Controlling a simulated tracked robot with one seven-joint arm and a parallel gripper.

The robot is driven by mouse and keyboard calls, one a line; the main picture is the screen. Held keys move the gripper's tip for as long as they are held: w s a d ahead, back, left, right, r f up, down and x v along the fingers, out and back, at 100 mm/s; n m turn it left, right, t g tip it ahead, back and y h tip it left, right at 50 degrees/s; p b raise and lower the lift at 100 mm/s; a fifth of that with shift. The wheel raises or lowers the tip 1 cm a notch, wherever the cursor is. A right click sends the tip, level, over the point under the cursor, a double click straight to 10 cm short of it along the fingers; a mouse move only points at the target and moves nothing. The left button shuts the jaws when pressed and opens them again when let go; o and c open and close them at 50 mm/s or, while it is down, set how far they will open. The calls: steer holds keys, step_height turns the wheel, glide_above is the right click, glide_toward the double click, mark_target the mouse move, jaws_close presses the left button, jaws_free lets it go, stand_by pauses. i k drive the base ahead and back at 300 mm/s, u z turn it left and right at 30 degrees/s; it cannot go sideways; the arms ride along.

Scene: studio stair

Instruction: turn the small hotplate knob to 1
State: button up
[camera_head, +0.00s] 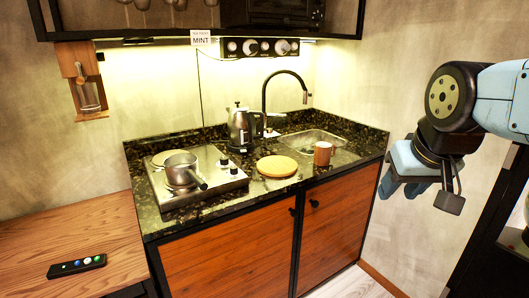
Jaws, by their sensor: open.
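The hotplate (206,194) is a silver unit on the left part of the dark stone counter. Its two black knobs sit on its right side, a rear knob (224,162) and a front knob (233,171). Their settings are too small to read, and I cannot tell which one is the small knob. A metal saucepan (181,168) with a dark handle stands on the hotplate, left of the knobs. My gripper (428,194) is open and empty, at the right of the view in front of the wall, well apart from the hotplate.
A kettle (240,127), a round wooden board (277,166) and a brown mug (323,153) stand right of the hotplate. A sink (300,141) with a black tap lies behind. A shelf (190,34) hangs above. A remote (77,266) lies on the wooden table (60,231).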

mark_target(234, 170)
steer(key=z, duration=0.2)
steer(key=i, duration=1.5)
steer(key=u, duration=0.35)
